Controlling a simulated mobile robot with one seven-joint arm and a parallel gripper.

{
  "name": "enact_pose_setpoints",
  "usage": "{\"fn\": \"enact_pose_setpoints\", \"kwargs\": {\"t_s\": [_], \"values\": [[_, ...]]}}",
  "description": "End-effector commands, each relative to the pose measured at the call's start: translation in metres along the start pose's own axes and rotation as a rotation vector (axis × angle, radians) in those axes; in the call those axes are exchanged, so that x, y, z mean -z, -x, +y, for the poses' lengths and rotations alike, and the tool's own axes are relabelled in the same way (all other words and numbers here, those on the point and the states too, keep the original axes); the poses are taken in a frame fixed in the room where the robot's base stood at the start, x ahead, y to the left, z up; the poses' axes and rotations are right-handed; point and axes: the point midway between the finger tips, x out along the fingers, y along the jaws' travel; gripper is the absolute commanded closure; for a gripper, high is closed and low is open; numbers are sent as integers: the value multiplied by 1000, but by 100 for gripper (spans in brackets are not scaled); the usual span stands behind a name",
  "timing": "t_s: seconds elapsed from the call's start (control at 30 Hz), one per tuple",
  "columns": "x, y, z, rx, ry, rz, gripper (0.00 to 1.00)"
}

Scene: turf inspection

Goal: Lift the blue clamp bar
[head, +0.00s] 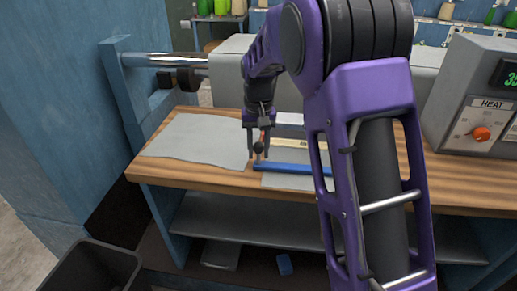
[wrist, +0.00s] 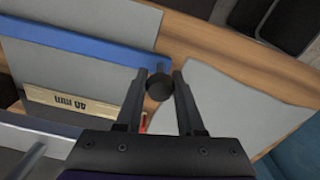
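The blue clamp bar (head: 290,168) lies along the front of the wooden workbench, across a grey sheet; my arm hides its right part. It also shows in the wrist view (wrist: 80,50). A black round knob (wrist: 159,87) stands at the bar's left end and shows in the head view too (head: 258,147). My gripper (head: 257,156) is above that end, pointing down. In the wrist view my gripper (wrist: 159,76) is open, with the knob between its fingers and narrow gaps on both sides. I cannot tell whether either finger touches the knob.
A grey sheet (head: 200,140) lies on the bench (head: 160,178) at left. A pale labelled strip (wrist: 75,107) lies behind the bar. A grey box with a HEAT dial (head: 475,110) stands at right. A dark bin (head: 92,270) is on the floor at front left.

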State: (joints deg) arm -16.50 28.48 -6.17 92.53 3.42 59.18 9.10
Motion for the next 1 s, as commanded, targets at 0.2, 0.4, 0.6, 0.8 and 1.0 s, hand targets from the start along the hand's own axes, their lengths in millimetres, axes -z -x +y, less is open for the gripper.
{"fn": "enact_pose_setpoints", "kwargs": {"t_s": [0.2, 0.4, 0.6, 0.8, 1.0], "values": [[0, 0, 0, 0, 0, 0, 100], [0, 0, 0, 0, 0, 0, 100], [0, 1, 0, 0, 0, 1, 100], [0, 1, 0, 0, 0, 1, 100], [0, 1, 0, 0, 0, 1, 100]]}}
